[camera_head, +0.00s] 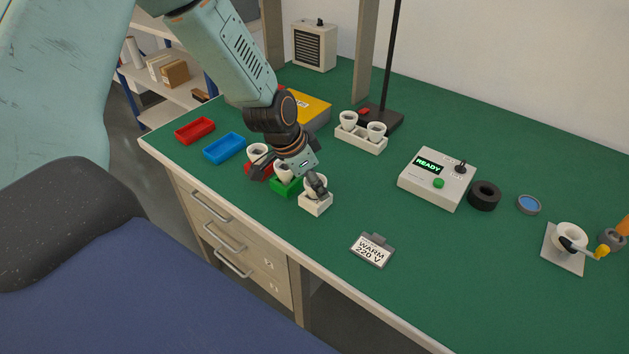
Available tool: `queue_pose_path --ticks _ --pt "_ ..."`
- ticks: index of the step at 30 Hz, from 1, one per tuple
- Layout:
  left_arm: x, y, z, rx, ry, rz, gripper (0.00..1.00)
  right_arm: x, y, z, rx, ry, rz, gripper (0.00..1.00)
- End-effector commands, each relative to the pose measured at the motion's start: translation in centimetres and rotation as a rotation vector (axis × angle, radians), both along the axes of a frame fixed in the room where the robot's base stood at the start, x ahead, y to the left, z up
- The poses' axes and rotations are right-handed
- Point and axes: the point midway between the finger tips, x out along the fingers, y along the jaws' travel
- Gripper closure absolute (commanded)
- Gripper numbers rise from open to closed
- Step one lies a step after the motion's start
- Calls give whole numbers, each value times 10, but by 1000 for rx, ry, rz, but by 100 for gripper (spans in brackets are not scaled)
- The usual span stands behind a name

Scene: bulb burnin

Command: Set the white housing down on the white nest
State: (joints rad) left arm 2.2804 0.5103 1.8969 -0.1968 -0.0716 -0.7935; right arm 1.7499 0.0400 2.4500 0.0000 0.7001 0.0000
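The white nest (316,206) is a small white block near the front edge of the green bench. The white housing (309,184) is a small white cup at the top of this nest, partly hidden by my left gripper (318,186). The gripper reaches down from the upper left with its dark fingers at the cup's rim, and appears closed on it. Whether the housing's base rests fully in the nest is hard to see. My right gripper is not in view.
The green nest (284,187) and red nest (253,172), each with a cup, stand close left. A white double holder (361,142) with two cups stands behind. A READY tester (437,179) and WARM 220 V sign (372,251) stand right. Bench between is clear.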

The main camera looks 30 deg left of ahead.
Motion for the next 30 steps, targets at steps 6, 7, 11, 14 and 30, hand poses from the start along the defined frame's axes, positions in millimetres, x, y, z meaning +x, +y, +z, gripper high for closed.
queue_pose_path --ticks 6,7,11,14,30 --pt "0 0 0 0 0 0 37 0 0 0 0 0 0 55" --pt "0 0 0 0 0 0 34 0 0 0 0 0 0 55" --pt "0 0 0 0 0 0 26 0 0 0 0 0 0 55" --pt "0 0 0 0 0 0 26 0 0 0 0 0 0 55" --pt "1 -1 22 -2 -3 -2 26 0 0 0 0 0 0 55"
